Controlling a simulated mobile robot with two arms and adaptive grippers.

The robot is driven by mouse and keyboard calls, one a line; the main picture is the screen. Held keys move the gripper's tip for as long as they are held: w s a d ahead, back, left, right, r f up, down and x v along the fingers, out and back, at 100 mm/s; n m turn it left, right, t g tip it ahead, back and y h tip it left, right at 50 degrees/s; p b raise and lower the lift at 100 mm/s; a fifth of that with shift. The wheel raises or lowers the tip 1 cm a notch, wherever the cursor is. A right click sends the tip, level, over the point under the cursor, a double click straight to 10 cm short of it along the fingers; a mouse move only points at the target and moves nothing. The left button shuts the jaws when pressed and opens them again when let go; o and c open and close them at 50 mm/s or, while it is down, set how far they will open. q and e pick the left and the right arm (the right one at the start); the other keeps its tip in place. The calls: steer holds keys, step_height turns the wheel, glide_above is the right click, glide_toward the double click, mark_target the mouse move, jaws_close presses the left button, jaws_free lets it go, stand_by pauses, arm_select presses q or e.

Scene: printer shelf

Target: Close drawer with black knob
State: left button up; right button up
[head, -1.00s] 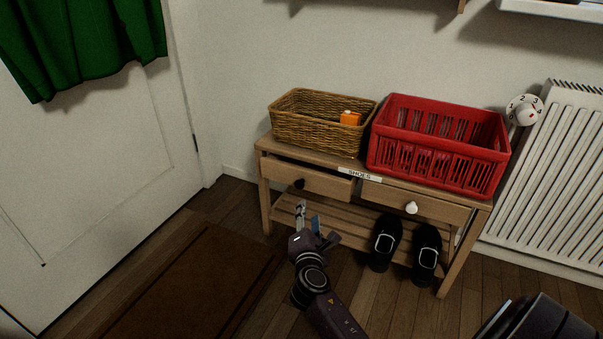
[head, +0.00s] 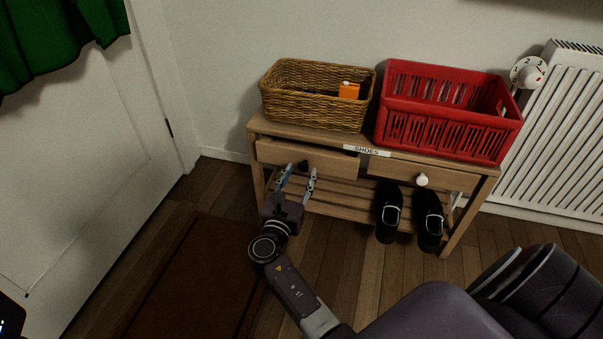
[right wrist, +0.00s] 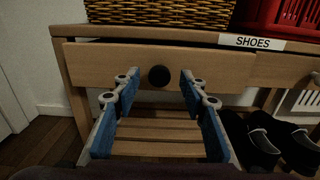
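The left drawer (head: 335,165) of the wooden bench stands a little pulled out, with a dark gap above its front. Its round black knob (head: 303,166) is on the front; the knob also shows in the right wrist view (right wrist: 159,76). My right gripper (head: 301,171) is open and empty, just in front of and slightly below the knob. In the right wrist view its two blue-padded fingers (right wrist: 160,82) point at the drawer front, one on each side of the knob. I cannot tell whether they touch it. My left gripper is not in view.
The right drawer (head: 450,180) has a white knob (head: 422,180) and looks shut. A wicker basket (head: 312,112) and a red crate (head: 440,140) stand on the bench (head: 262,124). Black shoes (head: 389,215) are below at right. A radiator (head: 560,150) is at right, a brown mat (head: 195,280) at left.

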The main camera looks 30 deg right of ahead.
steer(key=shift+x, duration=1)
steer(key=shift+c, duration=0.4)
jaws_close()
